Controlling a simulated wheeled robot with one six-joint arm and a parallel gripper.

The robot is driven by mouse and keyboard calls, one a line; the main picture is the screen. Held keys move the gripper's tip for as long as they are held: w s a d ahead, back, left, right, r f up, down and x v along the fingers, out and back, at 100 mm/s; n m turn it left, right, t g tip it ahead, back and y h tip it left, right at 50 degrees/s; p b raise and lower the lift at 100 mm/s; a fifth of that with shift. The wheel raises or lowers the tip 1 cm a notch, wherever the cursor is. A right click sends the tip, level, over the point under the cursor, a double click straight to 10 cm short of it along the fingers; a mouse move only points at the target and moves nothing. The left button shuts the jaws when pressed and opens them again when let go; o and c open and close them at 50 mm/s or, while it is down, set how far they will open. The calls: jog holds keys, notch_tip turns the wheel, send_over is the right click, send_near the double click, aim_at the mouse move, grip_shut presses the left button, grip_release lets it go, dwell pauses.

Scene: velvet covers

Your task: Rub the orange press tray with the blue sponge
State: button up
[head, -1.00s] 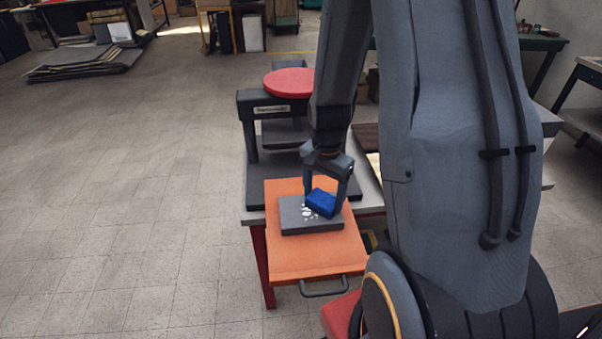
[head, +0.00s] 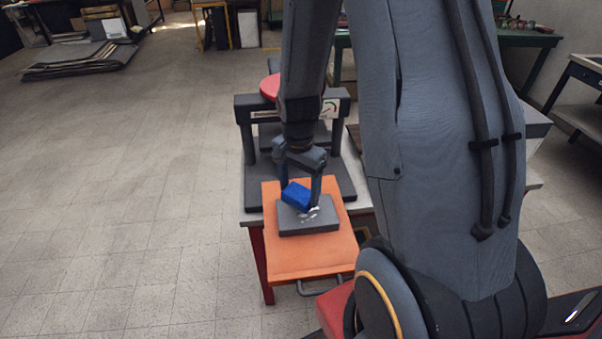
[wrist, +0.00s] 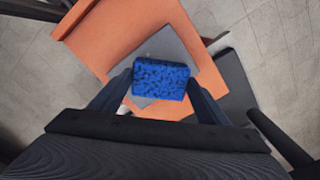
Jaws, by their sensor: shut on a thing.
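The orange press tray (head: 284,261) sticks out from the front of a dark press, with a bar handle at its near edge. A dark grey plate (head: 307,227) lies on the tray, with white marks showing near its right side. My gripper (head: 300,190) is shut on the blue sponge (head: 295,196) and holds it over the plate's upper left part. In the wrist view the speckled sponge (wrist: 161,80) sits between the two fingers, over the grey plate (wrist: 165,45) and the orange tray (wrist: 125,28). I cannot tell whether the sponge touches the plate.
The press frame (head: 246,125) with a red round top (head: 270,87) stands behind the tray, on a table with red legs (head: 262,262). A green bench (head: 530,40) stands at the back right.

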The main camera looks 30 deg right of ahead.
aim_at(300, 192)
jog(key=shift+r+p, duration=1.35)
jog(key=shift+r, duration=0.55)
jog(key=shift+d+f, duration=0.1)
